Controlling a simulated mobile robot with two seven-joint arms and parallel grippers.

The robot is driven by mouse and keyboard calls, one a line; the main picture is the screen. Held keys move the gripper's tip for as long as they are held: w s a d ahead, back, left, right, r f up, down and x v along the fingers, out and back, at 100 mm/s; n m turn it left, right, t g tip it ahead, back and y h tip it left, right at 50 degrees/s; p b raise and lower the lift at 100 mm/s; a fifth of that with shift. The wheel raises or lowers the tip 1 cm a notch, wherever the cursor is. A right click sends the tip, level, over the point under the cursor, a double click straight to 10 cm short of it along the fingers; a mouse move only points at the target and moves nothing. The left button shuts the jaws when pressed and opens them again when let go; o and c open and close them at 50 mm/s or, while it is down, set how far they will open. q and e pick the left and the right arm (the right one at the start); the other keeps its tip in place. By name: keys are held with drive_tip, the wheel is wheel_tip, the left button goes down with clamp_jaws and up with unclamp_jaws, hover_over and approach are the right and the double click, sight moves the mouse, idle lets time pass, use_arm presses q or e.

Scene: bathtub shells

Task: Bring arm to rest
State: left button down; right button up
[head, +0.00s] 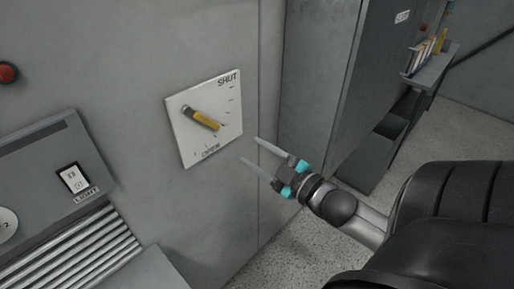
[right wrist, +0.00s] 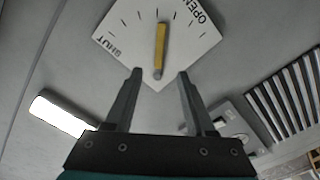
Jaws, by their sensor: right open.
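My right gripper (head: 250,150) is open and empty in the head view, in front of the grey wall, just right of and below a white dial plate (head: 189,140). The plate is marked SHUT at the top and OPEN at the bottom, with a yellow lever (head: 205,120) on it. In the right wrist view the two fingers (right wrist: 157,75) are spread apart below the plate (right wrist: 120,32), and the yellow lever (right wrist: 160,45) shows beyond and between their tips. The lever points between the two marks. My left gripper is not in view.
A panel with a light switch (head: 73,179) and a ribbed grille (head: 75,252) is at the lower left. A red button (head: 8,72) is at the upper left. A tall grey cabinet (head: 318,75) and a shelf with books (head: 432,65) stand right. Speckled floor lies below.

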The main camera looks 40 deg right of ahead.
idle(0.3)
drive_tip(key=s+f+m+g+h+b, duration=0.1)
drive_tip(key=s+f+m+g+b, duration=0.3)
drive_tip(key=f, duration=1.5)
drive_tip(key=s+f+m+g+h+b, duration=0.15)
drive_tip(key=s+f+g, duration=0.3)
drive_tip(key=f, duration=1.45)
drive_tip(key=s+a+f+g+b, duration=0.3)
drive_tip(key=s+a+f, duration=0.3)
drive_tip(key=s+f, duration=0.6)
drive_tip(key=s+a+f+m+g+y+b, duration=0.1)
drive_tip(key=s+a+f+g+b, duration=0.2)
drive_tip(key=s+f, duration=0.9)
drive_tip(key=s+a+g, duration=0.1)
drive_tip(key=a+g, duration=0.1)
drive_tip(key=a, duration=0.2)
drive_tip(key=shift+b, duration=0.35)
drive_tip(key=shift+g, duration=0.25)
idle(0.5)
